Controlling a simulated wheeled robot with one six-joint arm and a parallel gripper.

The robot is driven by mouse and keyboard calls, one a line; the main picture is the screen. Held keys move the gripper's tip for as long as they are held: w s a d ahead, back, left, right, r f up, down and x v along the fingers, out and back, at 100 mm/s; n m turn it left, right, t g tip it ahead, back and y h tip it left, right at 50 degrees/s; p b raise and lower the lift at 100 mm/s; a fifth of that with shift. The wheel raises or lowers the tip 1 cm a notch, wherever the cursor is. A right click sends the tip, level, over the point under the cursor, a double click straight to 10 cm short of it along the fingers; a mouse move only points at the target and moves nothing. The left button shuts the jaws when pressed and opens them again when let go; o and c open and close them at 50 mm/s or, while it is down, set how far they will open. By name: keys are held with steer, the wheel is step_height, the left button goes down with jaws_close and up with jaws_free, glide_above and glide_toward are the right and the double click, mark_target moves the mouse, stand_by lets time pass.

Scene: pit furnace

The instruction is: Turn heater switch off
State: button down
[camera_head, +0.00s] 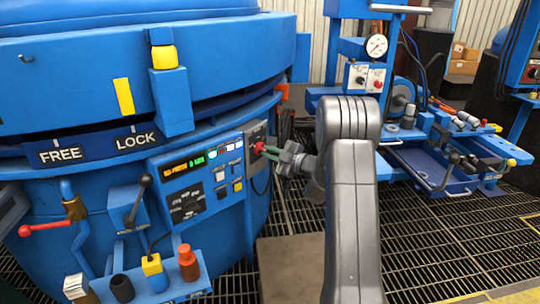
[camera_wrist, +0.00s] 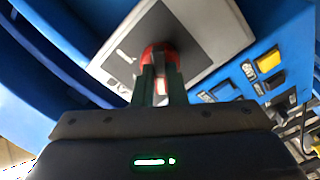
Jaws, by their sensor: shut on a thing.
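The heater switch is a red knob (camera_head: 259,148) on a grey plate (camera_head: 256,134) at the right end of the blue furnace's control panel. My gripper (camera_head: 266,151) reaches it from the right, with its fingers at the knob. In the wrist view, the red knob (camera_wrist: 158,54) sits between the two green fingertips of my gripper (camera_wrist: 160,70), which are shut on it. The fingers hide part of the knob, and I cannot read its setting.
The control panel (camera_head: 200,178) beside the knob has a lit display, a dial and several small buttons. A lever with a red handle (camera_head: 40,228) and a shelf with bottles (camera_head: 165,285) are at the lower left. A blue workbench (camera_head: 430,165) stands right.

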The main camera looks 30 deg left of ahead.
steer(key=c, duration=1.5)
jaws_free()
steer(key=shift+o, duration=0.2)
steer(key=shift+d, duration=0.1)
steer(key=d+p, duration=0.3)
steer(key=d, duration=1)
steer(key=shift+s+d, duration=0.35)
steer(key=a+b, duration=0.1)
steer(key=a, duration=0.3)
steer(key=a+b, duration=0.1)
steer(key=a, duration=0.8)
steer(key=shift+w+f+b, duration=0.1)
steer(key=shift+w+b, duration=0.2)
steer(key=shift+b, duration=0.1)
steer(key=shift+a, duration=0.45)
